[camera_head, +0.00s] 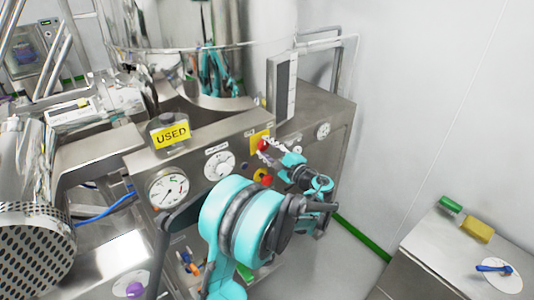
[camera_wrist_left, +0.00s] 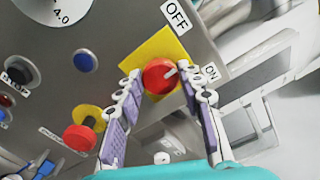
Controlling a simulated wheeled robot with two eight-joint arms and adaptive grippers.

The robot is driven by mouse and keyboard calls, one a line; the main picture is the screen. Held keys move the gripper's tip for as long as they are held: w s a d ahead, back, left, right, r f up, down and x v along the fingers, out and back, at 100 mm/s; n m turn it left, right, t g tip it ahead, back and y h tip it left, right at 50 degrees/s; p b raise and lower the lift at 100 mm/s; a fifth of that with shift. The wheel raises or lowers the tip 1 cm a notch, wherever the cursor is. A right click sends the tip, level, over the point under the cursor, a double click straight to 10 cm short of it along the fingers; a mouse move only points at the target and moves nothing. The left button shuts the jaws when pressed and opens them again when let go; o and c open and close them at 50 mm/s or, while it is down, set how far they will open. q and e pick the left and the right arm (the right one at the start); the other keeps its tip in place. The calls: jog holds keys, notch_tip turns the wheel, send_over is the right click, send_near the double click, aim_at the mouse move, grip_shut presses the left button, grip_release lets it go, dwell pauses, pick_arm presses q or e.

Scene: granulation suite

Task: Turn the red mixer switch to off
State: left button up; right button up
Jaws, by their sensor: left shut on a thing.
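The red mixer switch (camera_wrist_left: 158,77) is a round knob on a yellow square plate (camera_wrist_left: 138,58) on the steel panel. In the head view the switch (camera_head: 262,145) shows small at the panel's right end, partly covered by my left gripper (camera_head: 267,149). My right gripper is in neither view.
A second red knob (camera_wrist_left: 80,138) on a yellow base sits close by, with a blue button (camera_wrist_left: 85,61) beside it. A side bench (camera_head: 440,245) stands at the right.

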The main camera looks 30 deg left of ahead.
pick_arm(q)
jog(key=n+b, duration=0.2)
jog(key=n, duration=0.2)
jog(key=shift+f+n, duration=0.15)
jog(key=shift+n, duration=0.15)
jog(key=shift+n+b, duration=0.65)
jog(key=shift+n, duration=1.25)
jog(key=o, duration=1.2)
jog(key=shift+c, duration=0.2)
jog(key=shift+d, duration=0.1)
jog(key=v, duration=1.1)
jog(key=shift+s+d, duration=0.2)
jog(key=shift+d, duration=0.15)
